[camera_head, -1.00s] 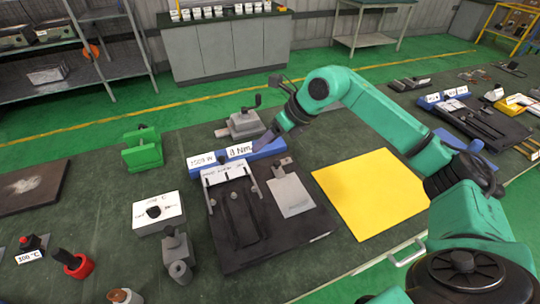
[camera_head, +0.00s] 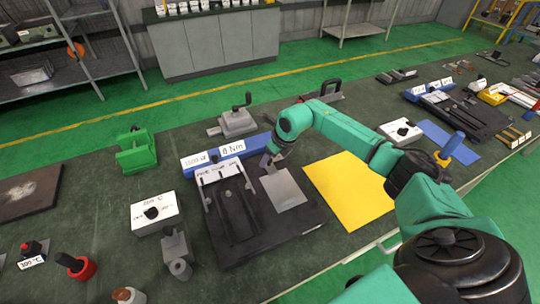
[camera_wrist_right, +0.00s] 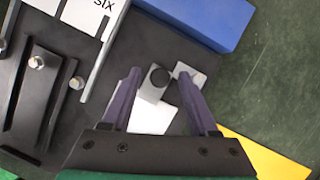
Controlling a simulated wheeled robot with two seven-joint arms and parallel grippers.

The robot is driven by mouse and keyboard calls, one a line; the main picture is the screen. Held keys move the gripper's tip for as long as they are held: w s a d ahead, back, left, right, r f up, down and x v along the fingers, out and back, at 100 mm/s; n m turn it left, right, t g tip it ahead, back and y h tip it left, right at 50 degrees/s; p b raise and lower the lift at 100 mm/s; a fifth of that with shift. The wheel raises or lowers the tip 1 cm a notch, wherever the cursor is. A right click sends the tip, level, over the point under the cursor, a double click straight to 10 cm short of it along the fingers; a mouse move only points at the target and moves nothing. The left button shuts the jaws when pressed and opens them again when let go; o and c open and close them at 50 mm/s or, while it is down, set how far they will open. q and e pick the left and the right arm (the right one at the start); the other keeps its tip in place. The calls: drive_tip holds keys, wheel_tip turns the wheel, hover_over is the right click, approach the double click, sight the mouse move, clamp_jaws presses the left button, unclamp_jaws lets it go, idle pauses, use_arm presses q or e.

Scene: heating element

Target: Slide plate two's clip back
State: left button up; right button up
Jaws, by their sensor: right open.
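My right gripper (camera_head: 268,161) is open and points down at the back edge of a dark board (camera_head: 225,252). The gripper mostly hides the clip in the head view. No number shows on this plate. My left gripper is not in view.
A blue bar with white labels (camera_head: 259,144) lies behind the board. A slotted fixture (camera_head: 235,215) stands left of the plate. A yellow sheet (camera_head: 352,190) lies to the right. A similar dark board (camera_head: 470,112) is farther right.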

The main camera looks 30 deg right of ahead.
clamp_jaws()
idle(1.4)
